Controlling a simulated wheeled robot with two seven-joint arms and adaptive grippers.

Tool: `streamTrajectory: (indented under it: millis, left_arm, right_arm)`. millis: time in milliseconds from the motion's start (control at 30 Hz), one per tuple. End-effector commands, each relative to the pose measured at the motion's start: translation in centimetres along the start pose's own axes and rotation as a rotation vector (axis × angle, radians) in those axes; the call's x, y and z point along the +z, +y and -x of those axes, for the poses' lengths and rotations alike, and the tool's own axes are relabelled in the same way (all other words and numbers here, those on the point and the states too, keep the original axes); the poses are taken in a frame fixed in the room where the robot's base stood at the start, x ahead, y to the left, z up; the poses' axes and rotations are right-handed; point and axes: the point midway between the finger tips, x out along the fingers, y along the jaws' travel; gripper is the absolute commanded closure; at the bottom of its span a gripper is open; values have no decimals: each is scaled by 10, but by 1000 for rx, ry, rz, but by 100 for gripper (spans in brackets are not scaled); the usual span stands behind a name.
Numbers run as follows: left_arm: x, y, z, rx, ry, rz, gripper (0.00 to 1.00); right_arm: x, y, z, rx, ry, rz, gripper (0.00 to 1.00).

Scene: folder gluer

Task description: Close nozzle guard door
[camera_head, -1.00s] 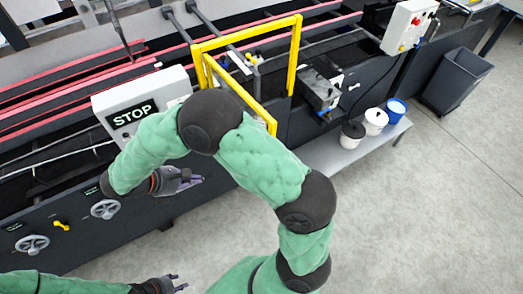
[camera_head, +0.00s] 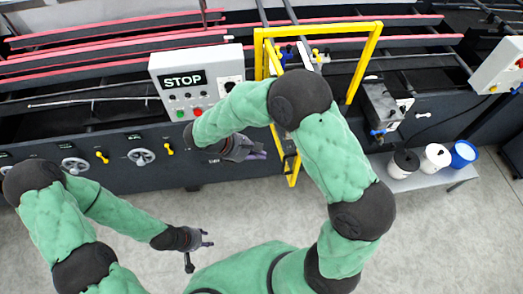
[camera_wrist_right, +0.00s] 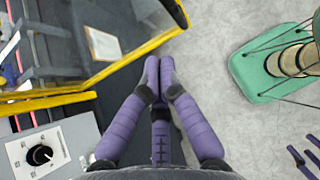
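The nozzle guard door (camera_head: 292,170) is a yellow-framed clear panel on the yellow guard frame (camera_head: 365,62). It stands swung out from the machine and is seen nearly edge-on. The wrist view shows its clear panel and yellow edge (camera_wrist_right: 140,49). My right gripper (camera_head: 258,153) is just left of the door's lower part. In the wrist view its purple fingers (camera_wrist_right: 160,68) are drawn together and empty, with their tips close to the door's edge; contact cannot be told. My left gripper (camera_head: 209,239) is open and empty over the floor, in front of the machine.
The STOP control box (camera_head: 200,95) sits left of the door, and its knob panel (camera_wrist_right: 45,152) shows in the wrist view. Handwheels (camera_head: 141,157) line the machine front. Pots (camera_head: 435,158) stand on a shelf at right. The floor in front is clear.

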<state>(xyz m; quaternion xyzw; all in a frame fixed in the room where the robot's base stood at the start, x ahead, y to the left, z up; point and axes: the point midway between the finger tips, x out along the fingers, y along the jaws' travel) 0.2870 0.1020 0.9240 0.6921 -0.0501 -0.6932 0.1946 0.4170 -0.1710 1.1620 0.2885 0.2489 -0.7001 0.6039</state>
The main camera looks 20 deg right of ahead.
Motion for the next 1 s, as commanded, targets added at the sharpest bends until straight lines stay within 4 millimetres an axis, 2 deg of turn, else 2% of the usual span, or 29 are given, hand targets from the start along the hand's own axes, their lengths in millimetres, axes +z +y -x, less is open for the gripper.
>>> streamTrajectory:
  millis: [100, 333, 400, 633, 1000]
  left_arm:
    - [0, 1, 2, 0, 0, -1, 60]
    - [0, 2, 4, 0, -1, -1, 60]
    - [1, 3, 7, 0, -1, -1, 60]
    - [1, 4, 12, 0, -1, -1, 60]
    - [1, 4, 12, 0, -1, -1, 60]
  right_arm:
    - [1, -1, -24, -6, -2, -1, 100]
    - [1, -1, -66, -5, -1, 0, 100]
    - [10, -1, -73, -4, 0, -3, 100]
    - [26, -1, -90, -3, 0, -1, 100]
    - [29, 0, -94, -1, 0, -1, 100]
